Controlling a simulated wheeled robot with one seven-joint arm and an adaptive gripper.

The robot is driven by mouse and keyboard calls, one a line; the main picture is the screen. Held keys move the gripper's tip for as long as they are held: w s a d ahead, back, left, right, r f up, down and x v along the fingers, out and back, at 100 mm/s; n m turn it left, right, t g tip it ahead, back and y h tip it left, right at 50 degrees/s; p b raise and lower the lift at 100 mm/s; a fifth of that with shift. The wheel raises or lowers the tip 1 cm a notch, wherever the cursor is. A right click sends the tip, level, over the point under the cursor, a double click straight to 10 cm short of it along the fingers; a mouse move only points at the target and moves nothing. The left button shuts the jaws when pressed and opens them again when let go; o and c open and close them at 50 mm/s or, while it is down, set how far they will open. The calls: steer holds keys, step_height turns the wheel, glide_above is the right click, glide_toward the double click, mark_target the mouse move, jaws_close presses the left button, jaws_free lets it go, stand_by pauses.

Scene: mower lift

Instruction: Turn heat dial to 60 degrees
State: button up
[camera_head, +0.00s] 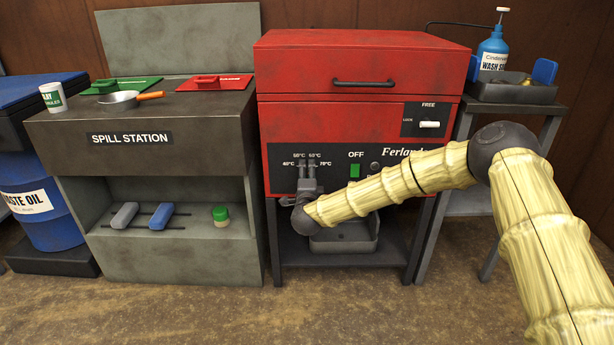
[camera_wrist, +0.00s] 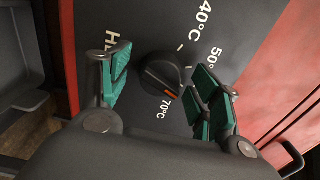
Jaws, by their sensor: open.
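The heat dial (camera_wrist: 158,72) is a round black knob on the dark control panel of the red machine. In the wrist view its orange mark points down and slightly right, close to the 70°C label (camera_wrist: 173,108). My gripper (camera_wrist: 162,82) is open, with one green-padded finger on each side of the dial. Gaps show between the pads and the knob. The 40°C and 50°C labels show above and right; the right finger seems to hide 60°C. In the head view my gripper (camera_head: 307,186) is at the panel and hides the dial.
The red machine (camera_head: 360,62) has a green OFF switch (camera_head: 355,170) right of the dial and a FREE/LOCK lever (camera_head: 429,124) higher up. A grey tray (camera_head: 350,245) sits below. The spill station (camera_head: 60,135) stands left, and a side stand with a blue wash bottle (camera_head: 493,50) right.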

steer(key=s, duration=1.1)
steer(key=shift+s, duration=0.4)
steer(key=s+d+f+n+g+y, duration=0.15)
steer(key=s+f+n+g, duration=0.3)
steer(key=s+f, duration=0.7)
steer(key=s+d+f+n+g+y, duration=0.1)
steer(key=s+f+n+g+y, duration=0.15)
steer(key=s+f+n, duration=0.8)
steer(key=s+d+f+g+h, duration=0.1)
steer(key=s+d+f+g, duration=0.2)
steer(key=s+d+f, duration=0.35)
steer(key=s+d+f+g+h, duration=0.1)
steer(key=s+d+f+g, duration=0.2)
steer(key=s, duration=0.7)
steer(key=s+d+f+g+h, duration=0.1)
steer(key=s+d+f+g, duration=0.1)
steer(key=s+d+f, duration=0.45)
steer(key=s+d+r+n+g, duration=0.2)
steer(key=s+d+g, duration=0.15)
steer(key=s, duration=0.75)
step_height(320, 180, up, 31)
steer(key=h+p, duration=0.1)
steer(key=p, duration=2.9)
steer(key=shift+w+d+f+n, duration=0.15)
steer(key=shift+d+n, duration=0.15)
